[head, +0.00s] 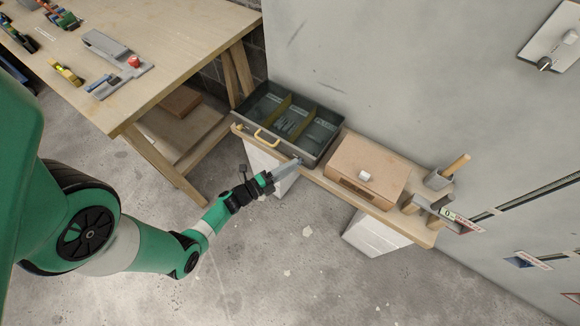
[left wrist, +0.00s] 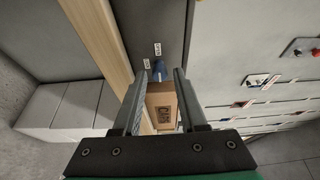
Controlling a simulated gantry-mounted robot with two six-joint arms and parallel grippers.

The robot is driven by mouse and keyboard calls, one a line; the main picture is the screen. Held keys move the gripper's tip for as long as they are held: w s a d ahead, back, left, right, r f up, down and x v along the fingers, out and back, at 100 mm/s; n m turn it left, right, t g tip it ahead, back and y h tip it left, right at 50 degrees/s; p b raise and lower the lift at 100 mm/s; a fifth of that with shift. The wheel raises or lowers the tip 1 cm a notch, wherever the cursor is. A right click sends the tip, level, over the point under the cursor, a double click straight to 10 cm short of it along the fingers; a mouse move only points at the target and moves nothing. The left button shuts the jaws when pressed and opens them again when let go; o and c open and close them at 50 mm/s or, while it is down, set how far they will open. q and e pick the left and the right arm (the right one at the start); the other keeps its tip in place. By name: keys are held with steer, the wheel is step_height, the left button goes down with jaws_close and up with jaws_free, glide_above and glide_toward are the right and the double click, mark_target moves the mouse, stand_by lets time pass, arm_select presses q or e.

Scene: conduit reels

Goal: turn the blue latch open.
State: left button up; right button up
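The blue latch (left wrist: 158,69) shows in the left wrist view on a dark grey panel, with two small white labels close to it. It appears between the tips of my left gripper (left wrist: 158,78), which is open with nothing held. I cannot tell whether the fingers touch the latch or which label it points to. In the head view my left gripper (head: 296,161) is at the near right corner of the dark open tray (head: 330,143), and the latch itself is hidden there. My right gripper is in neither view.
The tray has yellow dividers and a yellow handle (head: 266,137). It stands on a wooden shelf (head: 320,176) against a grey wall, beside a brown box (head: 368,169). A wooden workbench (head: 110,95) with tools is at left. Open floor lies in front of the shelf.

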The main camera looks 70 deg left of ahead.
arm_select(q)
steer(key=shift+o, duration=0.6)
steer(key=p+v, duration=0.3)
steer(key=v, duration=0.8)
steer(key=shift+s, duration=0.3)
